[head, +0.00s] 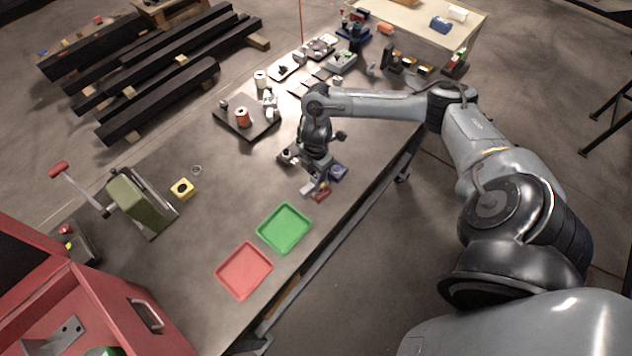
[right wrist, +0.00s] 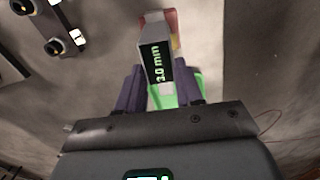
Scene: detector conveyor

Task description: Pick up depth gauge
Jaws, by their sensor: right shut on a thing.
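The depth gauge (right wrist: 156,60) is a pale grey block with a dark display reading "3.0 mm" in green digits. In the right wrist view it stands between the two dark purple fingers of my right gripper (right wrist: 160,92), which is shut on it. A red and yellowish part shows at its far end. In the head view my right gripper (head: 317,184) is over the right edge of the workbench, just beyond the green tray. A grey and red piece shows at its fingers, small and partly hidden. My left gripper is not in view.
The green tray (head: 284,228) and red tray (head: 243,270) lie on the grey workbench (head: 215,215). A yellow block (head: 182,188) and green machine (head: 142,203) stand left. Several parts stand farther back. The bench middle is clear.

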